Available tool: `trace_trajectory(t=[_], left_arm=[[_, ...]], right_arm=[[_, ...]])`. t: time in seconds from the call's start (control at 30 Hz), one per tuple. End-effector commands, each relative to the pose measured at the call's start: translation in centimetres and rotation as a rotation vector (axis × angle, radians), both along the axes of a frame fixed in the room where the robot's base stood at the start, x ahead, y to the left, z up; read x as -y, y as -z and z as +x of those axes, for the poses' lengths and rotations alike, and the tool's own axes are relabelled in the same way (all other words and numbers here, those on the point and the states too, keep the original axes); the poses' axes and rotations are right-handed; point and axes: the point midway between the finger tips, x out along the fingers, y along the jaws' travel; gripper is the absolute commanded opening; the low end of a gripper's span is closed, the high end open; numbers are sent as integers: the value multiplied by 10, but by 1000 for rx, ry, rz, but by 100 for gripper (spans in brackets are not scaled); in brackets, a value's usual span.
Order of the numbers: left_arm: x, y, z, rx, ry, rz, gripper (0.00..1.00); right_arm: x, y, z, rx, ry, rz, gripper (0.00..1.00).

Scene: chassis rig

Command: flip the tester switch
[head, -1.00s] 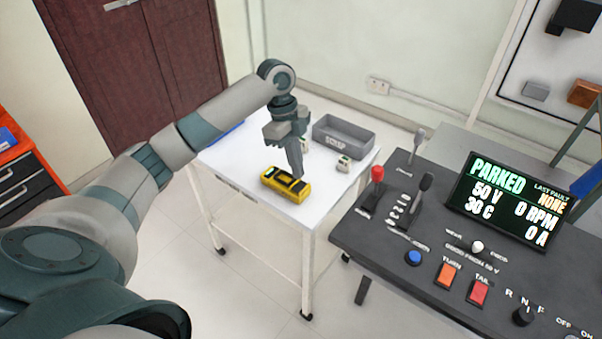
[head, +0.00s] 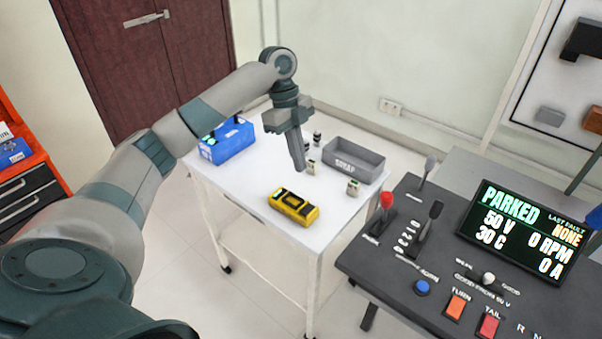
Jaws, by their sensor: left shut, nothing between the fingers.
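The tester looks to be the yellow and black device (head: 293,207) lying on the white table (head: 248,186) near its front edge. Its switch is too small to make out. My left gripper (head: 299,168) points down above the table, behind the yellow device and apart from it. Its fingers are shut with nothing between them. My right gripper does not show in the head view.
A grey scrap bin (head: 355,161) stands at the table's back right, with several small parts beside it. A blue bin (head: 228,141) stands at the back left. A dark control console (head: 385,262) with levers, buttons and a display (head: 522,229) fills the right.

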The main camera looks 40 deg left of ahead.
Motion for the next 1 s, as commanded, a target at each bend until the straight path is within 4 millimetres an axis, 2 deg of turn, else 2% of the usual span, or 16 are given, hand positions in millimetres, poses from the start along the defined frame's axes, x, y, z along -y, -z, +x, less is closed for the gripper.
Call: trace_trajectory(t=[0.27,0.6,0.7,0.83,1.0], left_arm=[[10,30,-3,-4,0,-1,0],[26,87,-8,-4,0,0,0],[26,102,-10,-4,-1,1,0],[26,117,-11,-3,-1,0,0],[26,127,-12,-1,0,1,0]], right_arm=[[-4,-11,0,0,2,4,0],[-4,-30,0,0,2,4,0],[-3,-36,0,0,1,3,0],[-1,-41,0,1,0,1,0],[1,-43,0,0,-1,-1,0]])
